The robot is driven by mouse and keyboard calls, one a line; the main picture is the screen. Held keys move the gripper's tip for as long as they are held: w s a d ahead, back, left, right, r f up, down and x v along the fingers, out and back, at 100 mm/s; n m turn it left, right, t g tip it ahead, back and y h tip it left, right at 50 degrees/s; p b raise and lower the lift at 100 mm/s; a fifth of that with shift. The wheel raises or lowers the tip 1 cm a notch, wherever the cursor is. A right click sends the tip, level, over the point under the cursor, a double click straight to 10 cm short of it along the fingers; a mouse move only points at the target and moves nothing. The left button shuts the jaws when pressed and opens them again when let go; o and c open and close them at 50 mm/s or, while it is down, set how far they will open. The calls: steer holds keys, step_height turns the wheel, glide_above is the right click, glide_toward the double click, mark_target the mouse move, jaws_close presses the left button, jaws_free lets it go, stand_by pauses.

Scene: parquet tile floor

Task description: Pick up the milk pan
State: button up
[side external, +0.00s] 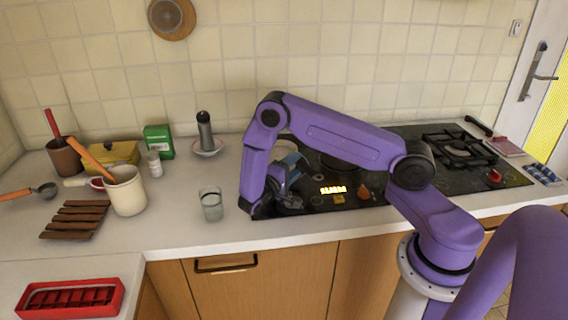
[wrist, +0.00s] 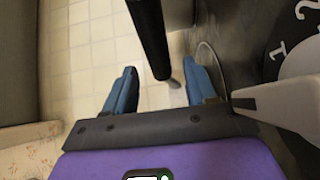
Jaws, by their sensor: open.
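My gripper (side external: 290,168) is low over the front left of the black cooktop in the side view, with its blue fingers directed toward the back wall. In the wrist view my gripper (wrist: 159,67) is open, its two blue fingers apart. A black bar that looks like the milk pan's handle (wrist: 150,35) comes down from the top edge and shows between the fingers; I cannot tell whether it touches them. A dark grey surface beside it, possibly the pan's body, is cut off by the frame. In the side view my arm hides most of this spot, and I cannot make out the pan clearly.
A glass (side external: 211,204) stands on the counter just left of my gripper. A cream utensil pot (side external: 126,192), a wooden trivet (side external: 76,219) and a green box (side external: 158,142) are further left. A burner grate (side external: 455,148) is at right. The tiled wall closes the back.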

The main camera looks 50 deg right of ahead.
mark_target(294, 165)
steer(key=shift+w+d, duration=0.1)
steer(key=shift+d, duration=2.5)
jaws_close()
